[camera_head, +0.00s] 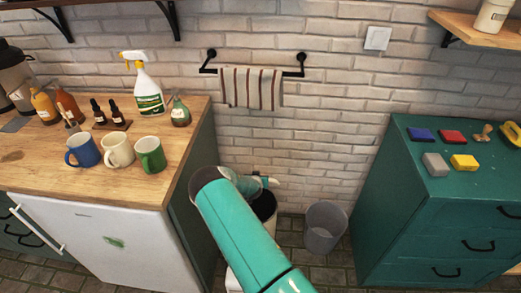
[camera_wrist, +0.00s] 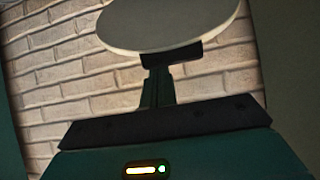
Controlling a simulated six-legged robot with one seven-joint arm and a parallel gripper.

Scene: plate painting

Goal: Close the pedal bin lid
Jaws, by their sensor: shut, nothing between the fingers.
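The pedal bin (camera_head: 234,282) stands on the floor between the wooden counter and the green cabinet, mostly hidden behind my arm. Its dark opening (camera_head: 266,205) shows beside my arm, so the lid is up. The round pale lid (camera_wrist: 170,22) fills the top of the wrist view; a small pale part of it seems to show in the head view (camera_head: 275,181). My gripper (camera_wrist: 170,58) is shut and empty, its fingertips at the lid's lower edge in the wrist view. I cannot tell whether they touch it. In the head view it is small and partly hidden.
A grey open bin (camera_head: 325,228) stands right of the pedal bin. The counter (camera_head: 100,182) with mugs and bottles is at left, the green cabinet (camera_head: 425,225) at right. A striped towel (camera_head: 251,89) hangs on the brick wall behind. Some floor is free before the grey bin.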

